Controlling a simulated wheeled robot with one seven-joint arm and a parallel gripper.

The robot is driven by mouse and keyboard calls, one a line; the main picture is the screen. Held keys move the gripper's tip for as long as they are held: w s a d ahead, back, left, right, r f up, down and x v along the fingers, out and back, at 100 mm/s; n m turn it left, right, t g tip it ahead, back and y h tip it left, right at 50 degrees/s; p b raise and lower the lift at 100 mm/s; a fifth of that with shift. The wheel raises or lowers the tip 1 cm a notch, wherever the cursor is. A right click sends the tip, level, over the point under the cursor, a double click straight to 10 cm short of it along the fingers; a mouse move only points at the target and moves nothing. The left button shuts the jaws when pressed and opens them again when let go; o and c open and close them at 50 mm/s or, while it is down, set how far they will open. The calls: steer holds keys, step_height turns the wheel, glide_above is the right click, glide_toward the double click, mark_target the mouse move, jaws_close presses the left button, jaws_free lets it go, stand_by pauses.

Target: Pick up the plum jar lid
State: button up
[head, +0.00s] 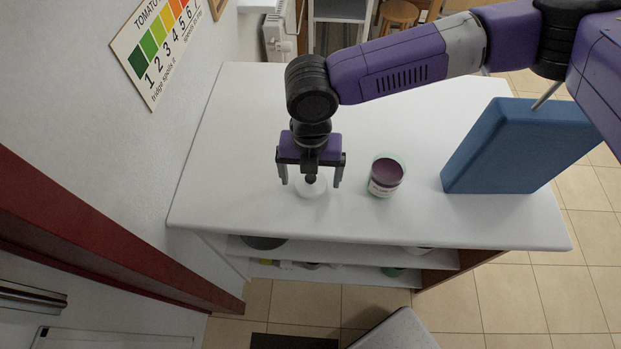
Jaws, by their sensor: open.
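A small jar (386,176) stands upright on the white counter. It has dark plum contents or a plum top, a pale greenish rim and a light label. A pale, round, low thing (312,190) lies on the counter to its left; it looks like a lid, but it is small and partly hidden by my gripper. My gripper (311,184) points down over this pale thing, with its two fingers apart on either side of it. I cannot tell how high the fingertips are above the counter. The jar stands clear to the right of the gripper.
A large blue block (515,145) stands on the right of the white counter (240,130). The counter's front edge runs just before the jar, with shelves (340,275) below. A wall with a colour chart (160,40) is on the left. The counter behind the gripper is clear.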

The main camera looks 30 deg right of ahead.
steer(key=shift+f, duration=0.35)
steer(key=c, duration=1.4)
steer(key=shift+r, duration=0.1)
